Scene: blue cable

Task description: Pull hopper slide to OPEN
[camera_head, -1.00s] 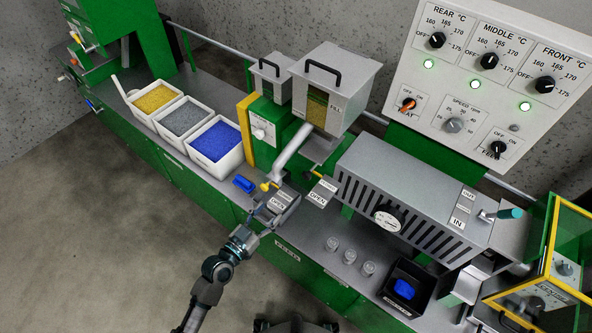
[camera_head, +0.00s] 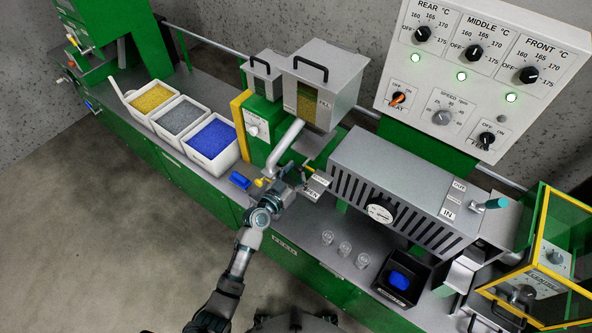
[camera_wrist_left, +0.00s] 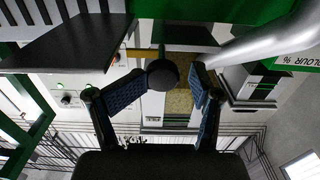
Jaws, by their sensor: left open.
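The large grey hopper (camera_head: 319,88) with a black handle stands at the centre in the head view. Below it is a plate marked OPEN (camera_head: 318,184), partly hidden by my left gripper (camera_head: 298,178). In the left wrist view my left gripper (camera_wrist_left: 160,92) is open, with its two fingers apart. A dark round knob (camera_wrist_left: 162,74) shows between the fingers, near the tips. A yellow bar (camera_wrist_left: 140,53) runs behind it. I cannot tell whether either finger touches the knob. My right gripper is not in view.
A slanted grey pipe (camera_head: 286,146) and a yellow-handled part (camera_head: 262,182) lie close to my left gripper. The slotted grey barrel housing (camera_head: 395,190) stands to the right. White bins of pellets (camera_head: 237,158), clear cups (camera_head: 344,248) and a black tray (camera_head: 382,291) share the bench.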

